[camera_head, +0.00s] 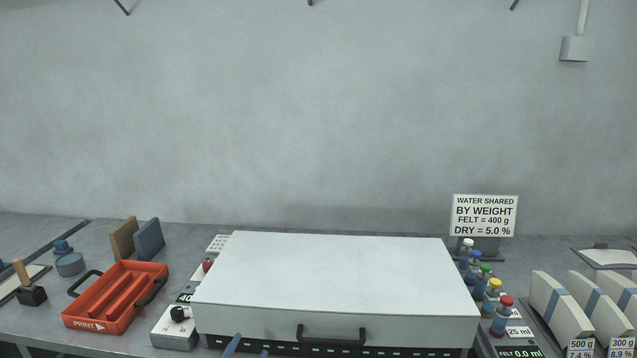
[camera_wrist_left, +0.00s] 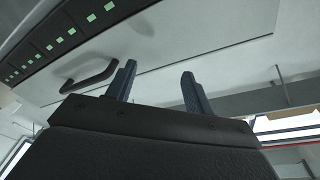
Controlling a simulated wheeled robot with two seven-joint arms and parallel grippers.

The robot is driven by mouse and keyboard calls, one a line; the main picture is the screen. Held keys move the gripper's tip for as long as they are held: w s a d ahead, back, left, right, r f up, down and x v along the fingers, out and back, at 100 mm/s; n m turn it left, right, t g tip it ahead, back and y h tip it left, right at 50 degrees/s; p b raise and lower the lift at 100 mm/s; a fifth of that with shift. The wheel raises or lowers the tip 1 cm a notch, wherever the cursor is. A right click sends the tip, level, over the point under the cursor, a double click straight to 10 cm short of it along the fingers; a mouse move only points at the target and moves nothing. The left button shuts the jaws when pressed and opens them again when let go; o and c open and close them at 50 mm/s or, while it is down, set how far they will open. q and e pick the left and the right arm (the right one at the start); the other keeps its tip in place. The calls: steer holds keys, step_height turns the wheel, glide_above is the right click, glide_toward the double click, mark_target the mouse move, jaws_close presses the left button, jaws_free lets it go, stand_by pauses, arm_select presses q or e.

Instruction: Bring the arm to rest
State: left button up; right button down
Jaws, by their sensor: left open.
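My left gripper (camera_head: 248,346) shows only as blue-grey fingertips at the bottom edge of the head view, in front of the white machine. In the left wrist view its two fingers (camera_wrist_left: 158,88) stand apart with nothing between them. The white box-shaped machine (camera_head: 330,280) has a closed-looking lid and a black handle (camera_head: 331,335) on its front. My right gripper is in neither view.
A red tray (camera_head: 118,293) marked PRINT sits at left. Several colour-capped bottles (camera_head: 491,290) stand close to the machine's right side, with white stacks (camera_head: 560,305) beyond. A control box (camera_head: 177,326) adjoins its left side. A sign (camera_head: 485,215) stands behind. The space above the lid is clear.

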arm_select(q)
steer(key=s+a+f+n+g+y, duration=0.1)
steer(key=s+f+n+g+y, duration=0.15)
steer(key=s+f+g, duration=0.4)
steer(key=s+a+f+n+g+y, duration=0.15)
steer(key=s+f+n, duration=0.25)
steer(key=f, duration=0.5)
steer(key=s+d+f+g, duration=0.1)
steer(key=s+f+g, duration=0.2)
steer(key=s, duration=0.3)
steer(key=s+d+f+g+h, duration=0.1)
steer(key=s+f+g, duration=0.1)
steer(key=s, duration=0.4)
steer(key=s+d+f+n+g+p, duration=0.1)
steer(key=s+f+g, duration=0.2)
steer(key=s, duration=0.3)
steer(key=shift+s+d+f+g+h, duration=0.2)
steer(key=shift+f+g+h, duration=0.1)
steer(key=shift+f+h, duration=0.15)
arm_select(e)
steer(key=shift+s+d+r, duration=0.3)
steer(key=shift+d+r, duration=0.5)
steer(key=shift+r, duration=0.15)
arm_select(q)
steer(key=shift+w, duration=0.1)
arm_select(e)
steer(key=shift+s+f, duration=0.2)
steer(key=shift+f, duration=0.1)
